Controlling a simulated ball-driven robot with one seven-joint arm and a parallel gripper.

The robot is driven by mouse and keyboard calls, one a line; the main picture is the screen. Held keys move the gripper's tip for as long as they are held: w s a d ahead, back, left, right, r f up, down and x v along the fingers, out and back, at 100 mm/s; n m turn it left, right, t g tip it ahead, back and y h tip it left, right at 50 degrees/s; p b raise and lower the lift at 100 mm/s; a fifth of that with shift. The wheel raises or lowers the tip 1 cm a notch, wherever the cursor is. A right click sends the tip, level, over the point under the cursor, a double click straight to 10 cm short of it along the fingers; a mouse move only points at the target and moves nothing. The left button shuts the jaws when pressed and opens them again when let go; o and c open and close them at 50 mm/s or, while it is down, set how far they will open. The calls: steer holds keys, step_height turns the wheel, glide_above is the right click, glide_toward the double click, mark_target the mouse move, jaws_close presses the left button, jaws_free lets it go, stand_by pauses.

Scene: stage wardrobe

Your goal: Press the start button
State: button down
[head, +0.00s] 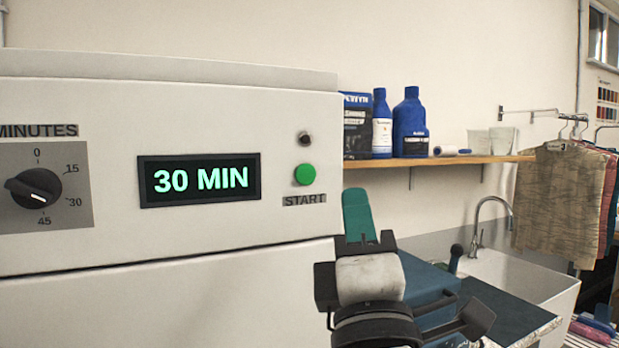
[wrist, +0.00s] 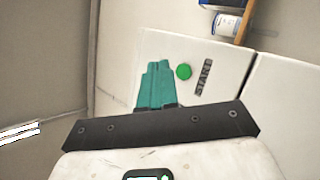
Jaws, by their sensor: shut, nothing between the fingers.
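The green round start button (head: 305,174) is on the right part of the white machine's front panel (head: 110,110), above the START label (head: 304,199). It looks uncovered. The display (head: 200,179) reads 30 MIN. My gripper (head: 356,197), with teal fingers, is shut and empty, to the right of and slightly below the button in the head view. In the wrist view the fingers of my gripper (wrist: 156,66) point toward the panel, just left of the button (wrist: 183,72). A gap shows between them in the picture; I cannot tell the distance to the panel.
A minutes dial (head: 34,187) is at the panel's left, and a small dark round part (head: 304,138) is above the button. A wooden shelf (head: 430,160) with blue bottles (head: 410,122) is right of the machine. A sink (head: 520,275) and hanging clothes (head: 565,195) are farther right.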

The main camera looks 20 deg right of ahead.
mark_target(306, 174)
steer(key=shift+s+a+r+n+t, duration=0.2)
steer(key=shift+s+a+r, duration=0.1)
steer(key=shift+r, duration=0.2)
steer(key=shift+s+a+r+n+t, duration=0.1)
steer(key=shift+s+a+r+t, duration=0.15)
steer(key=shift+r, duration=0.25)
steer(key=shift+d, duration=0.1)
steer(key=shift+w+b, duration=2)
steer(key=shift+w, duration=2.4)
steer(key=shift+w, duration=0.15)
steer(key=shift+w, duration=0.25)
